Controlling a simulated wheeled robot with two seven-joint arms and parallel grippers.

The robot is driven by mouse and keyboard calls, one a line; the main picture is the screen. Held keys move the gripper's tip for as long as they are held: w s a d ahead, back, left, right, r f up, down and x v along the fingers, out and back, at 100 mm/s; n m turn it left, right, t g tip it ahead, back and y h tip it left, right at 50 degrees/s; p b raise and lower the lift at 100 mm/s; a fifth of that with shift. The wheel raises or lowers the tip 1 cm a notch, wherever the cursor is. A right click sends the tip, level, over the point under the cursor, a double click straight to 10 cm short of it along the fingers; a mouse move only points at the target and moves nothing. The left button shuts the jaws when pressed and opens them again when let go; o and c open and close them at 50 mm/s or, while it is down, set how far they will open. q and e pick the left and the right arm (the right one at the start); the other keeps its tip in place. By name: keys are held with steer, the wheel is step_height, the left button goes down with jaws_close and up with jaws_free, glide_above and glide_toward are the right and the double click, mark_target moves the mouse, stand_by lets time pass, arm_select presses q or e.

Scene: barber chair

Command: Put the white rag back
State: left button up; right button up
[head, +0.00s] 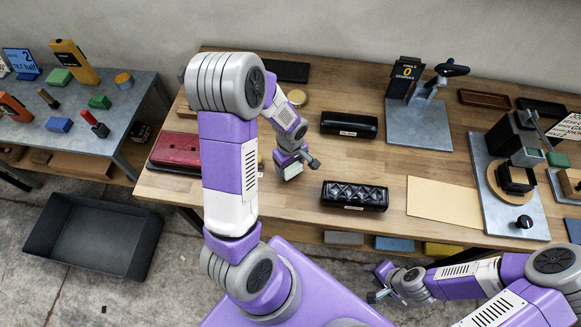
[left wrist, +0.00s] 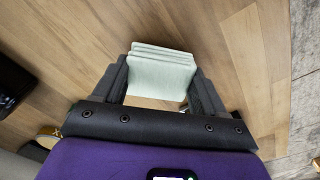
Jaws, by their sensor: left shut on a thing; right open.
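The white rag (left wrist: 162,72) is a folded, pale grey-green stack of layers between the two dark fingers of my left gripper (left wrist: 160,88) in the left wrist view. In the head view the rag (head: 291,171) shows just below my left gripper (head: 297,160), over the left part of the wooden table (head: 290,203). My left gripper is shut on it. I cannot tell whether the rag touches the tabletop. My right gripper (head: 379,282) is open and empty, low in front of the table's front edge.
Two black cases (head: 349,124) (head: 355,195) lie right of the left gripper. A red case (head: 175,151) lies at the table's left end. A tan sheet (head: 442,203) and a grey stand (head: 420,122) are further right. A dark bin (head: 92,236) sits on the floor at left.

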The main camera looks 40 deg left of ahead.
arm_select(q)
steer(key=shift+w+f, duration=0.1)
steer(key=shift+f, duration=0.65)
steer(key=shift+f, duration=0.1)
steer(key=o, duration=0.9)
steer(key=shift+o, duration=0.2)
step_height(320, 180, up, 12)
steer(key=p, duration=0.2)
steer(key=shift+r, duration=0.2)
